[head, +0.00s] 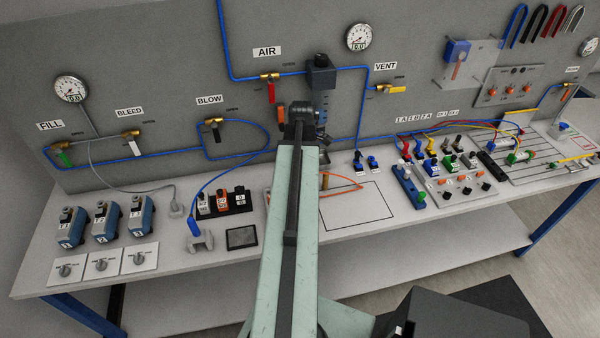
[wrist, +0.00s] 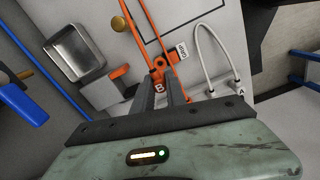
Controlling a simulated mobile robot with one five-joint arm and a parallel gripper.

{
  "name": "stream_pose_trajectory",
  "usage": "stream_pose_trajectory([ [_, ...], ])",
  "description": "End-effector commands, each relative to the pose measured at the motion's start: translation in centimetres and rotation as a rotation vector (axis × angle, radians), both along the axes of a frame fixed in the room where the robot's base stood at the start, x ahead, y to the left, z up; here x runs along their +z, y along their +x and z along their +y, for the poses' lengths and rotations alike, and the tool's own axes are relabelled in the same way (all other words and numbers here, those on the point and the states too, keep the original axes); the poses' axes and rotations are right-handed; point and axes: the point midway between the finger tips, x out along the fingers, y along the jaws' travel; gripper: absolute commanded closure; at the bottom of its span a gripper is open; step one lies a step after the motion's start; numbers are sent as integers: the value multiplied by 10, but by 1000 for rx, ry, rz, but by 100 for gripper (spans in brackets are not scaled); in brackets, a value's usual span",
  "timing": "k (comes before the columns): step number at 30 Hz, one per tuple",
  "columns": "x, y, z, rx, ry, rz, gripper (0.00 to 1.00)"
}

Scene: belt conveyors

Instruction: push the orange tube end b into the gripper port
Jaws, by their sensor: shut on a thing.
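In the wrist view my gripper (wrist: 168,78) is shut, its two dark fingers closing around orange tube end B (wrist: 158,88), which carries a white "B" tag. The orange tube (wrist: 133,32) runs from there up past the top edge of the picture. An orange fitting (wrist: 160,63) lies just beyond the fingertips, beside a small white label (wrist: 182,50) too blurred to read; I cannot tell whether it is the gripper port or whether the tube end touches it. In the head view the orange tube (head: 345,184) lies on the bench, and my arm hides the fingers.
A metal tray (wrist: 75,52) and grey block (wrist: 100,92) lie left of the fingers in the wrist view. A pale looped tube (wrist: 208,45) with an "A" tag (wrist: 241,91) is on the right. The head view shows valves and gauges on the wall panel (head: 180,60).

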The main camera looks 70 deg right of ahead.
Motion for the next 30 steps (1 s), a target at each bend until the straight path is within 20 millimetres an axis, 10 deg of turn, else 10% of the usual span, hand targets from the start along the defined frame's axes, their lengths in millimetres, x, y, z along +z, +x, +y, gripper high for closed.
stream_pose_trajectory([
  [30, -44, 0, 0, -1, 0, 0, 100],
])
